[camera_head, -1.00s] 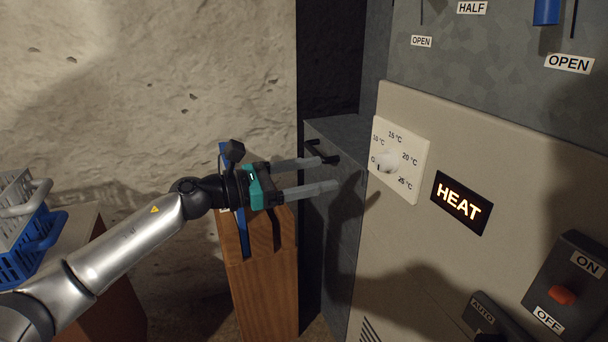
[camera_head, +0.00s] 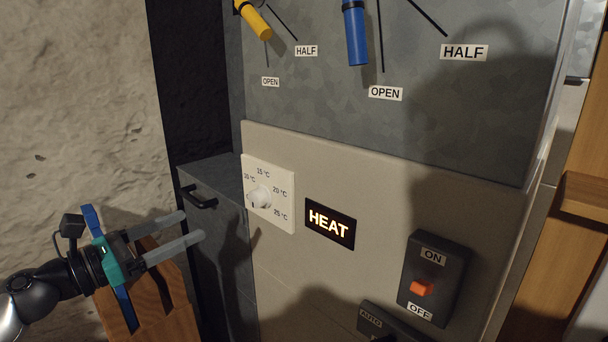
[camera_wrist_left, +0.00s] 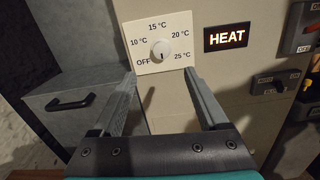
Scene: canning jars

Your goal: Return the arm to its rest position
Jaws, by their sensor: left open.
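My left gripper (camera_head: 192,227) is open and empty in the head view, at the lower left, its two grey fingers pointing right toward the panel. In the left wrist view its fingers (camera_wrist_left: 160,88) are spread apart with nothing between them. The white thermostat dial (camera_head: 260,197) is on the beige panel, to the right of and above the fingertips, with a gap visible. The dial also shows in the left wrist view (camera_wrist_left: 161,50), beyond the fingers. The lit HEAT sign (camera_head: 330,223) is right of the dial. My right gripper is not in view.
A grey cabinet with a dark handle (camera_head: 199,199) stands behind the fingers. A wooden block (camera_head: 155,310) is below the gripper. A switch box with an orange rocker (camera_head: 421,288) is lower right. Yellow (camera_head: 254,18) and blue (camera_head: 355,35) levers hang above.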

